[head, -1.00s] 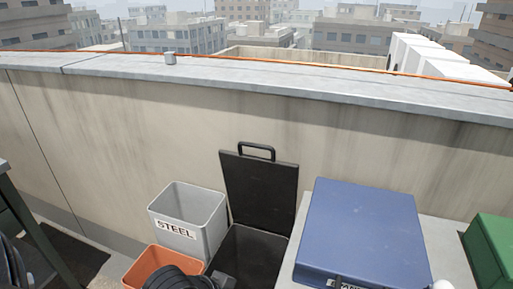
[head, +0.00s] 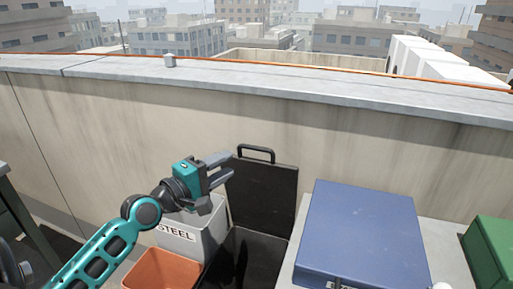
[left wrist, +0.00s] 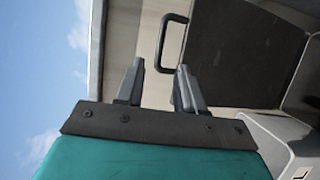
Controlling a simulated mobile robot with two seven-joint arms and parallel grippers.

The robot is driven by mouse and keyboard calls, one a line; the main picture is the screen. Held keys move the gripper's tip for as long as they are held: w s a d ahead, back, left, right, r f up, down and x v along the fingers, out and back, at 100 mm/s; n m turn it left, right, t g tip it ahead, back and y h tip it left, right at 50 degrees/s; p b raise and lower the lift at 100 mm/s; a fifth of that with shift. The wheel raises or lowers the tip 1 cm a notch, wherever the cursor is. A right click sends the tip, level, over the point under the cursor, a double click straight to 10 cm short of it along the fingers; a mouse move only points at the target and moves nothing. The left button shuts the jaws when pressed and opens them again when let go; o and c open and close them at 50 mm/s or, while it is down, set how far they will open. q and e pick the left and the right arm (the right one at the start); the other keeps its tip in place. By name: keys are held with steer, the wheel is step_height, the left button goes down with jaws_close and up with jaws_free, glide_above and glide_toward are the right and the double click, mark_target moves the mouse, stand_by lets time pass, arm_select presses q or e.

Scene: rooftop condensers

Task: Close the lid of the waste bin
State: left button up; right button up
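The black waste bin (head: 262,240) stands against the wall with its lid (head: 264,190) raised upright. A black loop handle (head: 257,150) sits on the lid's top edge. My left gripper (head: 224,167) is open and empty, just left of the lid's upper left corner in the head view. In the left wrist view my left gripper (left wrist: 158,85) shows two fingers spread apart, with the lid handle (left wrist: 172,43) and the dark lid (left wrist: 232,50) ahead of them. My right gripper is not in view.
A grey bin marked STEEL (head: 190,236) and an orange bin (head: 160,270) stand left of the waste bin, below my left arm. A blue case (head: 362,235) lies on a pale surface at right, beside a green box (head: 488,248). The wall (head: 130,120) runs behind.

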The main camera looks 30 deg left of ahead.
mark_target(255, 149)
arm_select(q)
steer(key=w, duration=0.3)
steer(key=w+d, duration=0.1)
steer(key=w, duration=0.3)
steer(key=w+d, duration=0.1)
steer(key=w, duration=0.3)
steer(key=shift+w+f, duration=0.1)
steer(key=shift+w, duration=0.1)
jaws_close()
